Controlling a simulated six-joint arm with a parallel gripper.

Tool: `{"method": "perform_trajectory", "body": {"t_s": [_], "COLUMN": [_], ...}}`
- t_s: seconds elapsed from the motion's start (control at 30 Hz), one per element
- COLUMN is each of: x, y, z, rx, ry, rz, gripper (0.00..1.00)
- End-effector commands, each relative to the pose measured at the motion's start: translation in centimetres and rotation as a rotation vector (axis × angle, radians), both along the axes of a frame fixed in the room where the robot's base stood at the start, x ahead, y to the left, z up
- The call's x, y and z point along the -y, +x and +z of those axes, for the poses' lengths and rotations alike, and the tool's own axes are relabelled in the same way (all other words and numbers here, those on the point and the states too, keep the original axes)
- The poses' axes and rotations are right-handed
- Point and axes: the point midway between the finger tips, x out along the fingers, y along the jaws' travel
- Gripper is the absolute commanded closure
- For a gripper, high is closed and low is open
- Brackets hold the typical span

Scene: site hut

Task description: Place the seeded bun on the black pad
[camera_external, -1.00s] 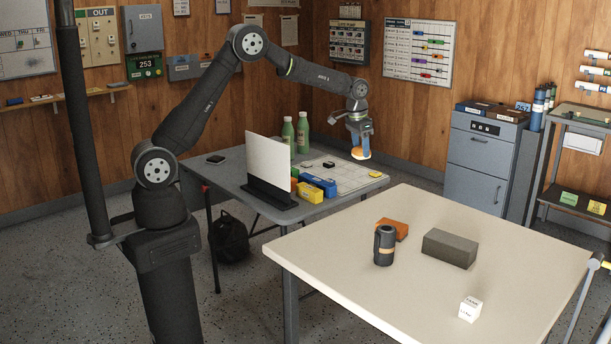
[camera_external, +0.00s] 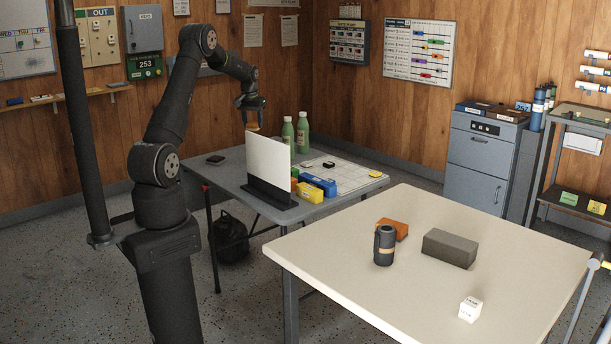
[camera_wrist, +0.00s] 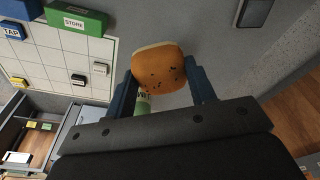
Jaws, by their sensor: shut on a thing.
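The seeded bun (camera_wrist: 160,68), golden brown with dark specks and a pale underside, is held between the two fingers of my gripper (camera_wrist: 163,88) in the wrist view. In the external view my gripper (camera_external: 251,104) is high above the back of the grey table, behind the white upright panel, with the bun (camera_external: 254,121) below it, partly hidden by the panel. A small dark flat pad (camera_external: 215,159) lies on the table's left part, left of the panel. A dark flat piece (camera_wrist: 255,12) also shows at the top right of the wrist view.
The white panel (camera_external: 268,162) stands in a black base on the grey table (camera_external: 232,177). Two green bottles (camera_external: 302,133), blue and yellow boxes (camera_external: 318,185) and a white grid board (camera_external: 345,175) are to its right. A cream table (camera_external: 340,250) stands in front.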

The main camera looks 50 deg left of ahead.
Motion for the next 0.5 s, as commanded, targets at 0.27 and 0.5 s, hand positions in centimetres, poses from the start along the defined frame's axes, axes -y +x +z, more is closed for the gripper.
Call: {"method": "perform_trajectory", "body": {"t_s": [0.27, 0.5], "x": [-7.6, -9.5], "y": [-5.4, -7.1], "z": [0.0, -1.6], "rx": [0.001, -0.002], "ry": [0.001, -0.001], "rz": [0.159, 0.201], "gripper": [0.73, 0.73]}}
